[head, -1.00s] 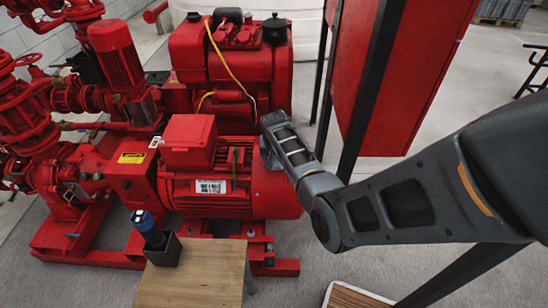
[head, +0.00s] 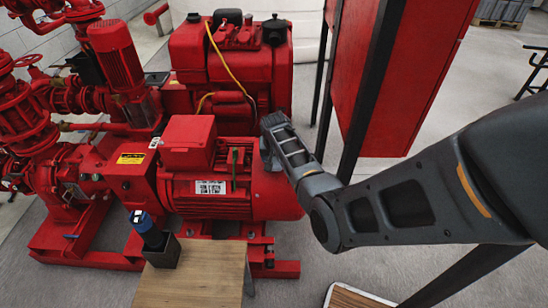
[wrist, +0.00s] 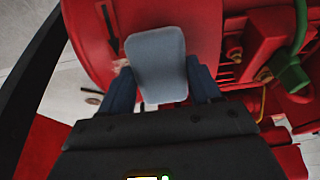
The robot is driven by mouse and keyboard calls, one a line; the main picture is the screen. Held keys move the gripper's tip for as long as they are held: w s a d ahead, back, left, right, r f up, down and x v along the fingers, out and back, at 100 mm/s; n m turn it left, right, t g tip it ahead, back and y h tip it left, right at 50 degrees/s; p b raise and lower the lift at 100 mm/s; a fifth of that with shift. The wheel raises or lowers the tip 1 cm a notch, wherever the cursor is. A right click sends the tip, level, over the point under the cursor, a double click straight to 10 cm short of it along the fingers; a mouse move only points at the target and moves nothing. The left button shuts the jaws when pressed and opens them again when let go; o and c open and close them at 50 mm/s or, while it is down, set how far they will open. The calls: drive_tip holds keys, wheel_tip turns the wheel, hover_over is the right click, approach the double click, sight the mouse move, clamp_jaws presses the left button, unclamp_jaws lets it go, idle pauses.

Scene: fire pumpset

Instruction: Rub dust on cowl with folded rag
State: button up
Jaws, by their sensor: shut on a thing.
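My gripper (wrist: 162,88) is shut on a folded rag (wrist: 157,55), a pale grey-blue pad held between its two dark blue fingers. The rag lies over the red cowl (wrist: 85,40) in the wrist view and appears to be against it; exact contact is hard to tell. A small pale smudge, possibly dust, shows on the cowl just left of the rag. In the head view the cowl (head: 276,192) is the rounded right end of the red motor. My arm reaches it from the right, and the wrist hides the fingers and rag there.
A green hook-like part (wrist: 290,72) stands right of the rag in the wrist view. A wooden table (head: 200,275) with a dark holder and blue-topped item (head: 146,228) stands in front. A red cabinet (head: 410,75) on black posts stands close to my arm. Red pumps and pipes fill the left.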

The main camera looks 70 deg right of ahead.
drive_tip(key=shift+b+x, duration=0.75)
drive_tip(key=shift+x, duration=0.1)
drive_tip(key=shift+s+d+r+p, duration=0.1)
drive_tip(key=shift+s+d+p, duration=0.15)
drive_tip(key=shift+s, duration=0.3)
drive_tip(key=shift+s+d+r+p, duration=0.1)
drive_tip(key=shift+s+d+p, duration=0.15)
drive_tip(key=shift+s, duration=0.3)
drive_tip(key=shift+s+d+p, duration=0.15)
drive_tip(key=shift+s+p, duration=0.2)
drive_tip(key=shift+s, duration=0.2)
drive_tip(key=shift+s+d+f+p, duration=0.15)
drive_tip(key=shift+s+d, duration=0.25)
drive_tip(key=shift+s, duration=0.55)
drive_tip(key=shift+s+d+p, duration=0.25)
drive_tip(key=shift+s+d, duration=0.15)
drive_tip(key=shift+s, duration=0.5)
